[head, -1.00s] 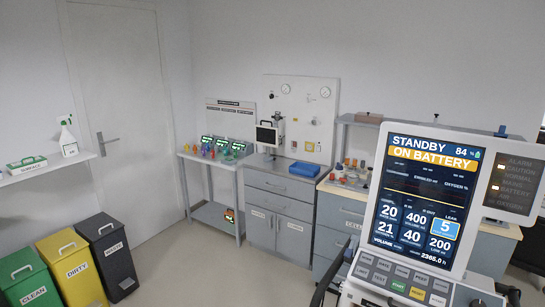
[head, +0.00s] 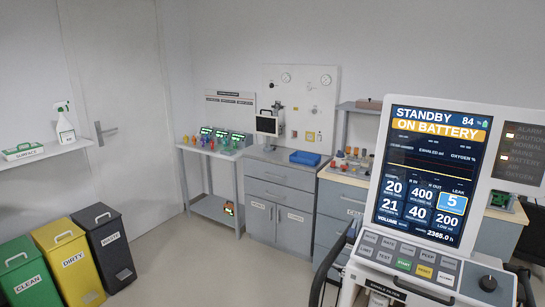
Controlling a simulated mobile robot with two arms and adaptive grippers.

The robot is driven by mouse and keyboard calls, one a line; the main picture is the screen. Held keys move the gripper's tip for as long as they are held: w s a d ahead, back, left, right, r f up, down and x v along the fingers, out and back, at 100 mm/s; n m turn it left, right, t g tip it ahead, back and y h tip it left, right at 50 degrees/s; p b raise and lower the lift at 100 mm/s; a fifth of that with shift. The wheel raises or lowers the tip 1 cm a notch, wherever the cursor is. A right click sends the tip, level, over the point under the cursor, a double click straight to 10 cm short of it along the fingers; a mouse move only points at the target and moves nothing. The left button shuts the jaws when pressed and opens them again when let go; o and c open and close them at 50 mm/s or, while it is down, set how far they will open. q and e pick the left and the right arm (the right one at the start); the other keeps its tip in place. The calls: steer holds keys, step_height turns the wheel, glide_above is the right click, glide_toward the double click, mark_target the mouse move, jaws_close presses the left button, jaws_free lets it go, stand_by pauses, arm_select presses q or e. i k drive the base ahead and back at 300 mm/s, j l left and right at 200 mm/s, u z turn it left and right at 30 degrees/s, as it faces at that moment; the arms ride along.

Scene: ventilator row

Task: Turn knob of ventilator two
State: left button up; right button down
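A ventilator with a tall screen (head: 430,175) stands close by at the right. Its screen reads "STANDBY" and "ON BATTERY", with 84 % at the top. Below the screen is a keypad panel (head: 405,262) with a green, a yellow and several grey keys. Nothing touches the knob. I cannot read a number that marks this as ventilator two. Neither of my grippers is in view.
A side panel with indicator lights (head: 518,157) is right of the screen. Behind are a grey cabinet (head: 280,218), a blue tray (head: 305,158) and a small bench (head: 215,149). Green, yellow and dark bins (head: 112,243) stand at left. The floor (head: 200,270) between is clear.

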mark_target(488, 284)
steer(key=z, duration=1.4)
